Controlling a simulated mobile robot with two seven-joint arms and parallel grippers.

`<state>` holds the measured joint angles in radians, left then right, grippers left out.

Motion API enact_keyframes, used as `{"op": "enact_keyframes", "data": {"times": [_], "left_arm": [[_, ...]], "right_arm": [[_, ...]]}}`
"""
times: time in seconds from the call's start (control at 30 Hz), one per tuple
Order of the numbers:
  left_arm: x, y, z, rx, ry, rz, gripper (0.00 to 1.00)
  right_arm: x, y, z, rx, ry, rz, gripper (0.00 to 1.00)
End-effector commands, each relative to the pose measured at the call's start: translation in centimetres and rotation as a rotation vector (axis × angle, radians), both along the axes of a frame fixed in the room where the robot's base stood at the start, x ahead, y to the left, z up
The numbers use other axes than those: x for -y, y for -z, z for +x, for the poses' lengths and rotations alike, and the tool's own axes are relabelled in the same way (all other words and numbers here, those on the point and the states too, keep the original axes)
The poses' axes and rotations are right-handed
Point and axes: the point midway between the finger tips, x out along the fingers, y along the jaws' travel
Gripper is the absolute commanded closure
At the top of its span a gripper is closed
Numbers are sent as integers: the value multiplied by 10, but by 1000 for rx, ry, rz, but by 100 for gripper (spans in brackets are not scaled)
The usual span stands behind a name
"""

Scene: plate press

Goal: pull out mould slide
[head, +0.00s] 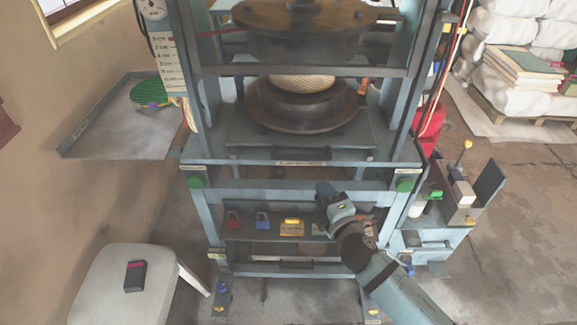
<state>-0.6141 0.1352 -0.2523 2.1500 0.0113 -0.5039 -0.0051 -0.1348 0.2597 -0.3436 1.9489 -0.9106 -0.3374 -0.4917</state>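The blue-grey press frame stands in the middle of the head view. A flat grey slide plate (245,131) lies inside it, under a round dark lower mould (300,112). A pale ribbed round piece (302,82) sits on the mould, below the dark upper platen (300,42). The plate seems to be inside the frame; a labelled front rail (300,163) runs below it. My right gripper (325,190) is in front of the frame, below this rail and apart from the mould. Its fingers are too small and turned away to judge. My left gripper is out of view.
A shelf below holds a red padlock (233,220), a blue padlock (262,219) and a yellow box (292,228). A side tray (125,140) stands left, a white stool (110,290) front left. A small machine (460,195) stands right.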

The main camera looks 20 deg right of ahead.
Motion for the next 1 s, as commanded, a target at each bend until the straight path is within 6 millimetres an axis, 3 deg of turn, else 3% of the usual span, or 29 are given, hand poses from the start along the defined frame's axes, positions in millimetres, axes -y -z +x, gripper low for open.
{"op": "enact_keyframes", "data": {"times": [0.6, 0.8, 1.0], "left_arm": [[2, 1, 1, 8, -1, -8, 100], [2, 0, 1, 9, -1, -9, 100], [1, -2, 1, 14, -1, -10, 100]], "right_arm": [[-13, -1, 114, -2, 1, 5, 74], [-15, -1, 129, -2, 0, 6, 74], [-15, -1, 131, -3, 0, 6, 74]]}}
